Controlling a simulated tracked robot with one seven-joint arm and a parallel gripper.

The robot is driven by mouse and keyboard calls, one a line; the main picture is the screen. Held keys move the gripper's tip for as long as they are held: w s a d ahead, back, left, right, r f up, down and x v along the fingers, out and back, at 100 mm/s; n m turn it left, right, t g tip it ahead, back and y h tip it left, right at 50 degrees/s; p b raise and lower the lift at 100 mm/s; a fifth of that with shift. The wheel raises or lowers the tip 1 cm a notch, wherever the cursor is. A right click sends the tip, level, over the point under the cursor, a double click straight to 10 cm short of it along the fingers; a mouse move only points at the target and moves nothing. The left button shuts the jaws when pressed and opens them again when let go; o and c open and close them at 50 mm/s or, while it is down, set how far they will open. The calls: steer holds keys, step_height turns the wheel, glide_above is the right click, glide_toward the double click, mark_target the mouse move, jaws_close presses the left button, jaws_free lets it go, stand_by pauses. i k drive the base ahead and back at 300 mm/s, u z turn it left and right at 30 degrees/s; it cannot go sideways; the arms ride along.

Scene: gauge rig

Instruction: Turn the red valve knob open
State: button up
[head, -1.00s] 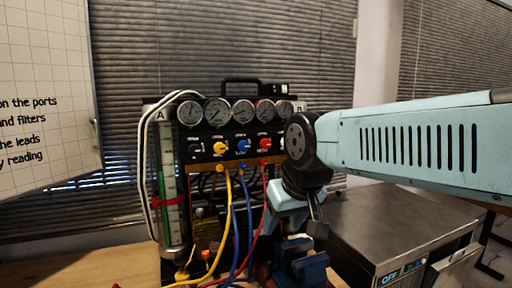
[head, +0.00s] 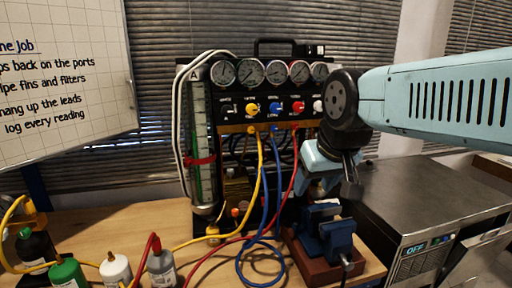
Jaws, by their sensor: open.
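The red valve knob (head: 298,107) is on the black panel of the gauge rig (head: 233,112), below the row of round gauges and right of the blue knob (head: 275,107). It is in plain view. My gripper (head: 352,180) hangs from my pale blue arm to the right of the rig, lower than the red knob and apart from it. It is open, with nothing seen between its fingers. My wrist is close to the right end of the panel.
Yellow, blue and red hoses (head: 264,195) hang in front of the rig. A blue vise (head: 325,232) stands below my gripper. A steel box (head: 420,205) is at right. Several bottles (head: 115,270) stand at front left. Bare wooden bench (head: 110,225) shows at left.

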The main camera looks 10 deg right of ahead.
mark_target(298, 107)
steer(key=z, duration=0.8)
steer(key=k, duration=1.3)
steer(key=u, duration=0.75)
steer(key=i, duration=1)
